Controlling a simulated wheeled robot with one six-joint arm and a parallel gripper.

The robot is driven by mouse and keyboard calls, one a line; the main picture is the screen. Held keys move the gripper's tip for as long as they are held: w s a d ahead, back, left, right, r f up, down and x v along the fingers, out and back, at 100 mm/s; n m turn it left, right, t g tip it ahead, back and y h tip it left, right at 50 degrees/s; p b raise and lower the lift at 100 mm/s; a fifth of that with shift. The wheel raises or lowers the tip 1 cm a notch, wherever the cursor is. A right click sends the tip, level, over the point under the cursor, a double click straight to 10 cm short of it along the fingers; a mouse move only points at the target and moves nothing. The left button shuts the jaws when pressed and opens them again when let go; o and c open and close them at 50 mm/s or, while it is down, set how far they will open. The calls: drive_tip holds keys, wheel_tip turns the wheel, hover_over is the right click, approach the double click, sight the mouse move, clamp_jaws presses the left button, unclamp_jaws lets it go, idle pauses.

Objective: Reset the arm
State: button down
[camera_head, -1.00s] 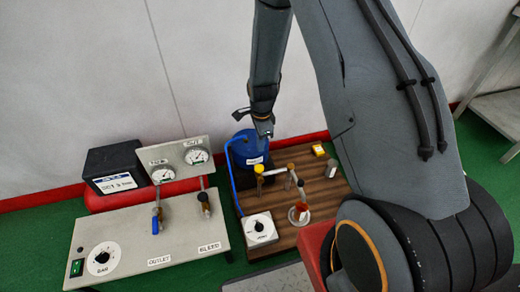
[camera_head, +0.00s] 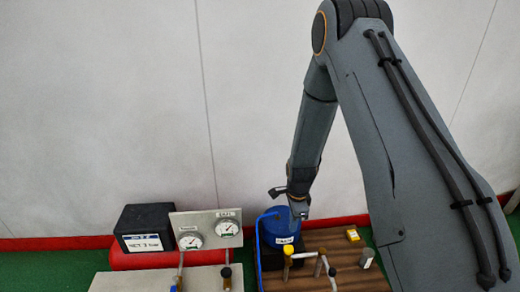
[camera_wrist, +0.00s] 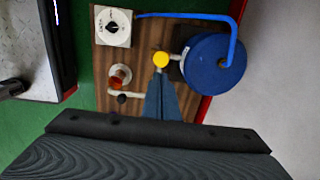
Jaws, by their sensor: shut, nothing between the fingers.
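My gripper (camera_head: 303,213) hangs above the wooden board (camera_head: 338,262), just to the right of the blue tank's top in the head view. Its two blue-grey fingers (camera_wrist: 159,78) are together and empty in the wrist view, with their tips overlapping the area just below the yellow cap (camera_wrist: 160,60) in the picture. Whether they touch anything below cannot be told for certain, but they look raised above the board. My forearm slopes down to it from a high elbow.
Left are a gauge panel (camera_head: 207,230) and a black box (camera_head: 145,230). A wall is behind.

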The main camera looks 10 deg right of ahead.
drive_tip(key=s+a+r+n, duration=0.2)
drive_tip(key=s+r+n, duration=0.1)
drive_tip(key=r, duration=0.4)
drive_tip(key=s+a+r+n, duration=0.2)
drive_tip(key=s+r+n, duration=0.1)
drive_tip(key=r, duration=0.4)
drive_tip(key=s+a+r+n, duration=0.3)
drive_tip(key=r+n, duration=0.1)
drive_tip(key=r, duration=0.3)
drive_tip(key=s+a+r+n, duration=0.1)
drive_tip(key=s+r+n, duration=0.45)
drive_tip(key=s, duration=0.45)
drive_tip(key=s+a+r+n, duration=0.1)
drive_tip(key=s+r+n, duration=0.4)
drive_tip(key=s+r, duration=0.3)
drive_tip(key=s+d+r+m+p, duration=0.1)
drive_tip(key=d+r+p, duration=0.6)
drive_tip(key=p, duration=0.9)
drive_tip(key=shift+d+r+m+g, duration=0.2)
drive_tip(key=shift+d+m+g, duration=0.1)
drive_tip(key=shift+d+m, duration=0.5)
drive_tip(key=shift+s, duration=0.1)
